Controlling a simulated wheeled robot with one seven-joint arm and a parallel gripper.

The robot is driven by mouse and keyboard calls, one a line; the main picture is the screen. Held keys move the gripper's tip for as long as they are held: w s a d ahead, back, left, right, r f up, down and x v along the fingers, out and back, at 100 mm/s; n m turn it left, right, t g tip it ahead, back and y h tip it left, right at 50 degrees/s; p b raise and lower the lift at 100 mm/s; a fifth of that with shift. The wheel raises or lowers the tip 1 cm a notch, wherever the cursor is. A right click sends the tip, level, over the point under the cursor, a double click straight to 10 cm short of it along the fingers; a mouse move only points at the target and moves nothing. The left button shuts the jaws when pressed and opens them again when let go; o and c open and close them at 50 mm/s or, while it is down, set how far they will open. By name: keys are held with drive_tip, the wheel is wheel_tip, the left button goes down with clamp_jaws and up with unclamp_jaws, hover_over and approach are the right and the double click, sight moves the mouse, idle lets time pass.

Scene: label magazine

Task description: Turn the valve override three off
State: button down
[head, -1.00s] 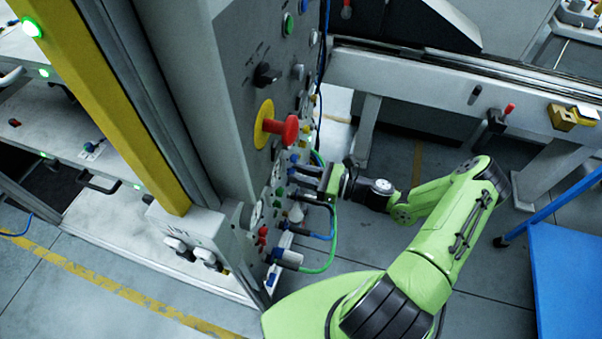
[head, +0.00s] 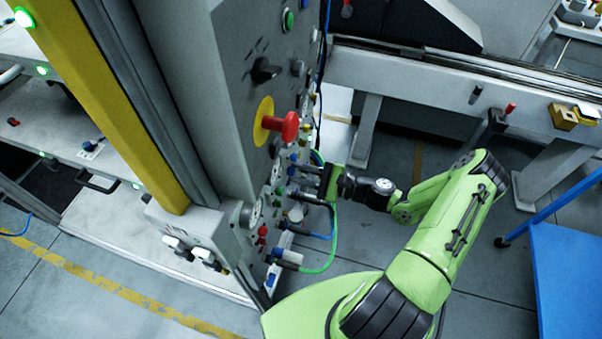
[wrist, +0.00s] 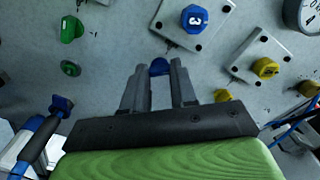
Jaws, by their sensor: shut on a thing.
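My gripper (wrist: 159,84) is shut on a blue knob (wrist: 159,66) on the grey panel (wrist: 115,45). Only the knob's upper part shows between the fingers, and I cannot see a label on it. Just above and to the right in the wrist view, a larger blue knob (wrist: 194,17) marked 3 sits on a square plate. In the head view my gripper (head: 322,180) is at the side of the panel column, below the red mushroom button (head: 285,126); its fingertips are hard to make out there.
Green knobs (wrist: 70,68) are at left and yellow knobs (wrist: 265,68) at right in the wrist view. A gauge (wrist: 302,14) is at top right. Green and blue hoses (head: 331,240) loop out of the panel below my gripper. A blue cart (head: 565,285) stands at right.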

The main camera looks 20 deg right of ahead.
drive_tip(key=n+b, duration=0.3)
drive_tip(key=n, duration=0.7)
drive_tip(key=shift+f, duration=0.1)
drive_tip(key=shift+n, duration=0.3)
idle(0.3)
drive_tip(key=c, duration=0.9)
unclamp_jaws()
drive_tip(key=p+v, duration=0.1)
drive_tip(key=v, duration=1.4)
drive_tip(key=shift+s+d, duration=0.25)
drive_tip(key=shift+d, duration=0.1)
